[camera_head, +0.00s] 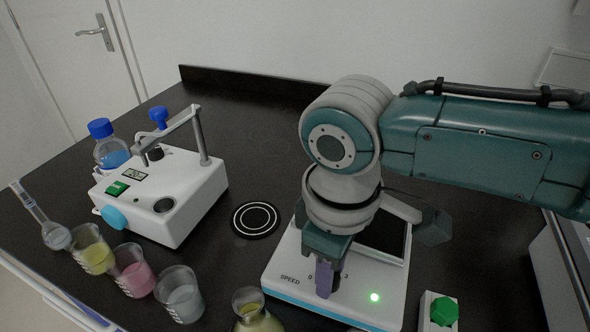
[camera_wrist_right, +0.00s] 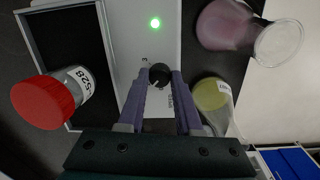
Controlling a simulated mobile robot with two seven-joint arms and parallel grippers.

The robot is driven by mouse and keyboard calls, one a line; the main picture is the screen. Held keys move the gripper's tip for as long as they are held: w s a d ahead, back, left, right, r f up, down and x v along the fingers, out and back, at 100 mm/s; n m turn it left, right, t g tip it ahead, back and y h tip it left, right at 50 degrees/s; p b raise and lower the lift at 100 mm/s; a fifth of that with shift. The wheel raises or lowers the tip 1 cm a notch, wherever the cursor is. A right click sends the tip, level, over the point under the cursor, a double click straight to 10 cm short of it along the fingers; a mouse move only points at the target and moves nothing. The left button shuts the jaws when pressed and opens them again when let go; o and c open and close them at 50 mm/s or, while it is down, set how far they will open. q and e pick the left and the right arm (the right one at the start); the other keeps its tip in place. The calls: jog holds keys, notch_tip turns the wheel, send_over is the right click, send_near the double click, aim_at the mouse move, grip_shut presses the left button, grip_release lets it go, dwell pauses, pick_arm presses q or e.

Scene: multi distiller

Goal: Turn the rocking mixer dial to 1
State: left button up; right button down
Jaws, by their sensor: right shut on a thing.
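The rocking mixer (camera_head: 282,262) is a white box with a "SPEED" label, a lit green light (camera_head: 375,297) and a dark tray on top. It also shows in the right wrist view (camera_wrist_right: 135,30). Its black dial (camera_wrist_right: 159,75) sits between the purple fingertips of my right gripper (camera_wrist_right: 160,82), which is shut on it. In the head view my right gripper (camera_head: 327,280) points down at the front panel, between the printed 0 and 3, and mostly hides the dial. The dial's exact setting cannot be read. My left gripper is not in view.
A bottle with a red cap (camera_wrist_right: 45,102) lies at the tray (camera_wrist_right: 85,15) in the wrist view. Beakers and flasks, including a yellow flask (camera_head: 258,312), line the table's front. A white stirrer-like device (camera_head: 160,200) stands left. A green knob (camera_head: 443,311) is right.

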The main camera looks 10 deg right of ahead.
dwell(0.6)
jog(key=c, duration=0.6)
grip_release()
jog(key=r+p, duration=0.1)
jog(key=r, duration=0.4)
jog(key=r+p, duration=0.1)
jog(key=r, duration=0.4)
jog(key=shift+s+a, duration=0.15)
jog(key=shift+a, duration=0.05)
